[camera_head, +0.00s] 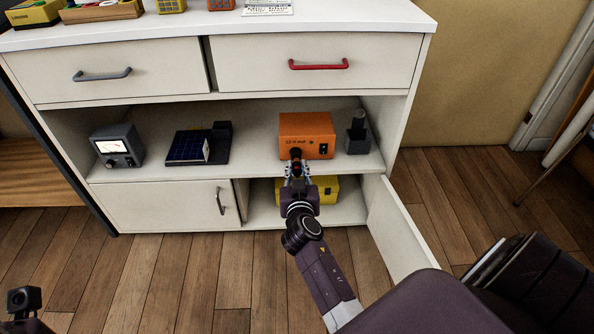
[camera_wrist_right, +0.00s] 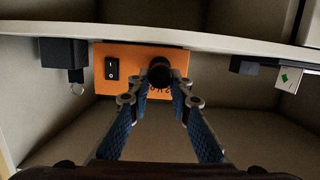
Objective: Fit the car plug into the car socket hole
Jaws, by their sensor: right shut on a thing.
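The orange box (camera_head: 306,134), marked as a 12 V output and with a black switch, stands on the open middle shelf. It looks upside down in the wrist view (camera_wrist_right: 103,82). My right gripper (camera_head: 297,168) is in front of the box's left part, shut on the black car plug (camera_head: 296,153). The plug's round dark end shows between the fingers in the wrist view (camera_wrist_right: 159,72). The plug covers the socket hole, and I cannot tell whether it is inside the hole or just in front. My left gripper's fingers are not in view.
A dark grey stand (camera_head: 357,138) is close to the box's right. A solar panel (camera_head: 188,147) and a grey meter (camera_head: 117,145) stand farther left. A yellow case (camera_head: 325,189) sits in the lower compartment, whose door (camera_head: 396,225) is open at the right.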

